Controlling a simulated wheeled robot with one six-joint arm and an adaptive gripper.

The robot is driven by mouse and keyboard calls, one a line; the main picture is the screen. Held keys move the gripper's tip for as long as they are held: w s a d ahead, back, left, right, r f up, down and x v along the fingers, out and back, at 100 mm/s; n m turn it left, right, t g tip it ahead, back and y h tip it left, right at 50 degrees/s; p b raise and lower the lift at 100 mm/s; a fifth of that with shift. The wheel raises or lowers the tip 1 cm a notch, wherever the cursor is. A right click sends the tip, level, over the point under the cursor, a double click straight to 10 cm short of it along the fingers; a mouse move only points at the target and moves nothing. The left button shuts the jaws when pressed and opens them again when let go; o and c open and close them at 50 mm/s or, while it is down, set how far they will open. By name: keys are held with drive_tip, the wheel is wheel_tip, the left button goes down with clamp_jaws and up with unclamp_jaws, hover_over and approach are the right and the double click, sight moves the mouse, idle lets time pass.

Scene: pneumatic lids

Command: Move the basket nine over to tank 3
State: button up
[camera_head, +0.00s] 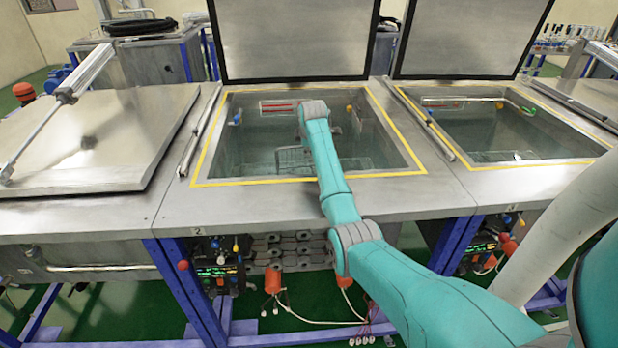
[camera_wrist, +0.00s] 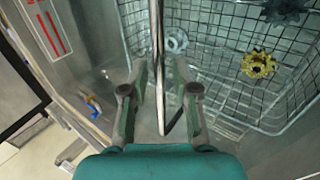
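Tank 2 (camera_head: 205,172), in the middle of the head view, has its lid up, and my arm reaches down into it. A wire basket (camera_head: 293,158) sits inside, partly hidden by my arm. In the wrist view the basket (camera_wrist: 215,120) holds a yellow gear (camera_wrist: 258,64), a dark gear (camera_wrist: 285,10) and a pale ring-shaped part (camera_wrist: 176,41). A thin upright bar, seemingly the basket's handle (camera_wrist: 157,50), runs between the fingers of my gripper (camera_wrist: 160,75), which stand apart with gaps beside it. Tank 3 (camera_head: 480,166), on the right, is also open. No basket number is readable.
Raised lids (camera_head: 292,40) and (camera_head: 470,38) stand behind both open tanks. A closed lid (camera_head: 95,140) with a cylinder is at left. A steel deck (camera_head: 445,185) separates tanks 2 and 3.

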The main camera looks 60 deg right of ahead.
clamp_jaws()
drive_tip(key=shift+r, duration=1.7)
